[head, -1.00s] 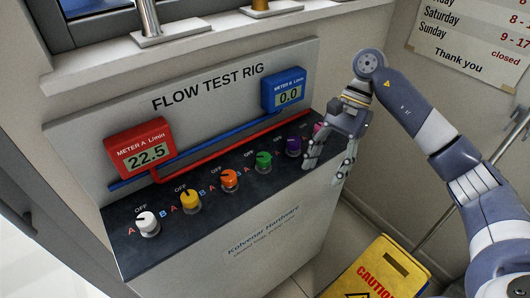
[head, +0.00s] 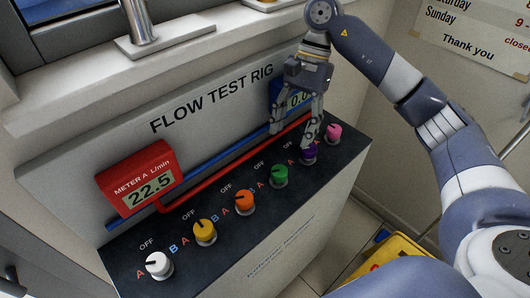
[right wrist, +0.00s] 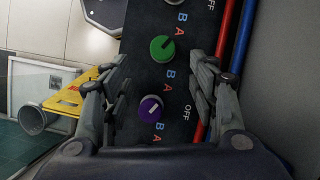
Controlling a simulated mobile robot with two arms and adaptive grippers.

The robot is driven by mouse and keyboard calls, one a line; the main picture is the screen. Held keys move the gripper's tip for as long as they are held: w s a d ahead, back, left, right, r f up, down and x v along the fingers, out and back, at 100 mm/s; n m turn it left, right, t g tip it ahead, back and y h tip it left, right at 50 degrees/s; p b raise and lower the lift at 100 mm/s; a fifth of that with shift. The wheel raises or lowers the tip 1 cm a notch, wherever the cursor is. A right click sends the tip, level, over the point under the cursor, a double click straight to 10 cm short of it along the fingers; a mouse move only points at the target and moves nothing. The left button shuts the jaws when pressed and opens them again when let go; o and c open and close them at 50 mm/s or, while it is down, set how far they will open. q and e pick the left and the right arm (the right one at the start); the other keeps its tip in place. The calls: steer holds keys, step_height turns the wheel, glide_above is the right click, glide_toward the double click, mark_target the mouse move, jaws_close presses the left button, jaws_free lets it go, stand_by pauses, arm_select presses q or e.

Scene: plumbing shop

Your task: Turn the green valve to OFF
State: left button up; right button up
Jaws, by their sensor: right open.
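The green valve (head: 280,175) is a round knob on the dark top panel of the flow test rig, between the orange and purple knobs. In the right wrist view, the green valve (right wrist: 161,49) has a dark mark pointing up and right, toward the side of the red A. Its OFF label is hidden there, behind a finger. In the right wrist view, the green knob lies between the spread fingers of my right gripper (right wrist: 160,72). My left gripper is not in view.
The purple knob (right wrist: 151,108) is close to the fingers. White (head: 159,265), yellow (head: 204,232), orange (head: 244,201) and pink (head: 334,132) knobs share the row. Red meter A (head: 140,176) reads 22.5. A red pipe (head: 220,177) and the back panel stand behind.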

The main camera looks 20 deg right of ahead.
steer(key=p, duration=0.2)
glide_above(280, 170)
steer(key=d, duration=0.2)
steer(key=f, duration=0.3)
steer(key=w+f, duration=0.1)
steer(key=f, duration=0.1)
steer(key=shift+f, duration=0.15)
steer(key=x, duration=0.4)
steer(key=shift+w, duration=0.25)
steer(key=shift+s+a+f+p, duration=0.2)
steer(key=shift+f+p, duration=0.1)
steer(key=shift+f, duration=0.15)
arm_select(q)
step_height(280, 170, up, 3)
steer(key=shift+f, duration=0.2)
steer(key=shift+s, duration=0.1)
arm_select(e)
steer(key=shift+w, duration=0.1)
steer(key=c, duration=0.8)
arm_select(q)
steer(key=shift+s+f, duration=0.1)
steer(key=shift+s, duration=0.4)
arm_select(e)
steer(key=shift+c, duration=1.3)
